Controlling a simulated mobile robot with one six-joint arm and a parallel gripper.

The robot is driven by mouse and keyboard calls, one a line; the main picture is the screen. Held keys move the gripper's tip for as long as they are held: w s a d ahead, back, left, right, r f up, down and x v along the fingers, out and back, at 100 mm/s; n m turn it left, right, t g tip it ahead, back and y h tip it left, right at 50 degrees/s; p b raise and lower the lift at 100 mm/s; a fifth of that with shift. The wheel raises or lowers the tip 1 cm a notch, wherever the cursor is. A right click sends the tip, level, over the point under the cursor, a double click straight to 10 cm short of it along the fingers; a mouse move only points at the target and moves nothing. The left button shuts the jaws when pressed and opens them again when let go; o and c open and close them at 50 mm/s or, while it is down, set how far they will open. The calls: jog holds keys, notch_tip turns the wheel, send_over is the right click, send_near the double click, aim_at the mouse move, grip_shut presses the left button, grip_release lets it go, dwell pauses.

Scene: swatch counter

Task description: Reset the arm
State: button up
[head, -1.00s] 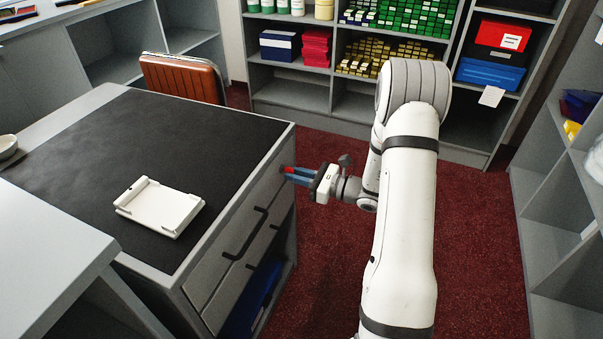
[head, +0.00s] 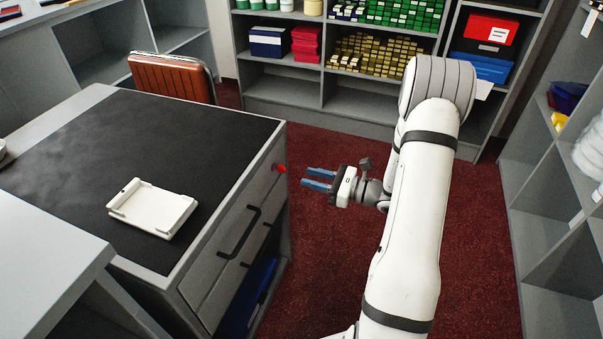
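My gripper (head: 318,180) hangs over the red carpet, to the right of the counter's drawer side. Its two blue fingers point left and are apart, with nothing between them. A small red knob (head: 281,169) sits on the counter's side near the far corner, and a gap lies between it and the fingertips. My white arm reaches up from the bottom of the picture and bends at the elbow in front of the shelves.
The counter (head: 262,142) with a dark top stands at left, with a white tray (head: 153,207) on it. A brown chair (head: 172,78) is behind it. Shelves (head: 290,110) line the back, and another shelf unit (head: 545,215) stands at right. Open carpet (head: 320,270) lies between.

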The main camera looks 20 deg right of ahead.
jog(key=shift+s+d, duration=0.2)
dwell(0.3)
jog(key=s+a+r+n+g+h+p, duration=0.2)
jog(key=s+a+r+n+g+p, duration=0.4)
jog(key=r, duration=0.3)
jog(key=s+a+r+n+g+h+p, duration=0.2)
jog(key=s+a+r+n+g+p, duration=0.25)
jog(key=s+r+n, duration=0.35)
jog(key=s+d+r+n+t+h+p, duration=0.1)
jog(key=s+r+n+h+p, duration=0.3)
jog(key=r, duration=0.4)
jog(key=s+d+r+n+t+h+p, duration=0.1)
jog(key=s+d+r+n+h+p, duration=0.2)
jog(key=s+r+n+h+p, duration=0.1)
notch_tip(320, 180, up, 5)
jog(key=n+h+p, duration=0.1)
jog(key=n+h, duration=0.1)
jog(key=n, duration=0.1)
jog(key=shift+s+d+f+h, duration=0.15)
jog(key=shift+s+d+h, duration=0.15)
jog(key=shift+s, duration=0.1)
jog(key=shift+t, duration=0.25)
